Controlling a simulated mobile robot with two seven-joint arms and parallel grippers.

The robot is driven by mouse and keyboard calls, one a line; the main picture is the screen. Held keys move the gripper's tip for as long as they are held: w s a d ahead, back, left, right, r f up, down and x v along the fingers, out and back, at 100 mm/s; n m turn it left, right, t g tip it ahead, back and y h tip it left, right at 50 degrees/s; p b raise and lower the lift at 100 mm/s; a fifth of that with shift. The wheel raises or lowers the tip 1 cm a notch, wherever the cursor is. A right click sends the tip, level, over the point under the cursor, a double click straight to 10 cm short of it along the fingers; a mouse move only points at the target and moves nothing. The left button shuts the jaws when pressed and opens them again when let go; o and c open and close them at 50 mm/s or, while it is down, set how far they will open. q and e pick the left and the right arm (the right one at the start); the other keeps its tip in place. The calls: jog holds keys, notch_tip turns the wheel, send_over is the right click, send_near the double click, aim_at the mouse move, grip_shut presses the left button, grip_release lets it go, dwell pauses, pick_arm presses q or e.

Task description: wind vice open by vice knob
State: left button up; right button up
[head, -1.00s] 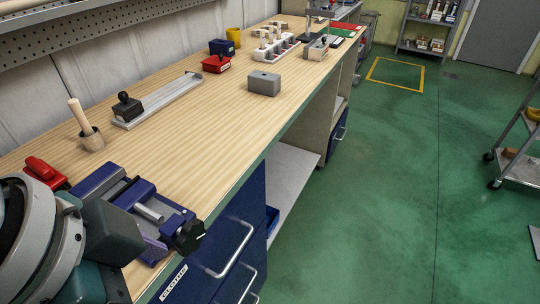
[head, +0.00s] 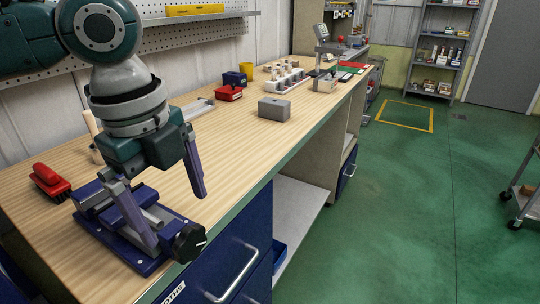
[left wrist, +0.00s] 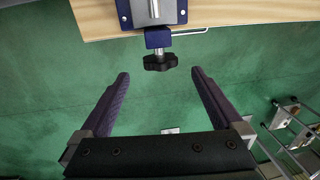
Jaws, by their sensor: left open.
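The blue vice (head: 120,262) is fixed at the near front edge of the wooden workbench. Its black vice knob (head: 188,242) sticks out over the front edge. In the left wrist view the knob (left wrist: 160,62) is ahead of the fingertips, centred between them and apart from both. My left gripper (head: 172,216) is above the vice with its purple fingers spread wide and empty. In the head view the gripper and arm hide part of the vice. The vice (left wrist: 155,14) also shows at the top of the left wrist view. My right gripper is not in view.
A red brush (head: 48,182) lies left of the vice. Blue drawers are below.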

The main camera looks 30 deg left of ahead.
aim_at(177, 243)
pick_arm(q)
jog(key=f, duration=0.5)
jog(key=f+b, duration=0.1)
jog(key=f, duration=0.2)
jog(key=shift+w+d, duration=0.1)
jog(key=shift+w, duration=0.3)
jog(key=shift+r, duration=0.1)
jog(key=c, duration=1.4)
jog(key=shift+o, duration=0.2)
jog(key=shift+s+r+t+p, duration=0.1)
jog(key=shift+s+t+p, duration=0.05)
jog(key=shift+t+p, duration=1.25)
jog(key=shift+p, duration=0.05)
jog(key=shift+f+t+h, duration=0.2)
jog(key=shift+t+h, duration=0.1)
jog(key=shift+t, duration=1.7)
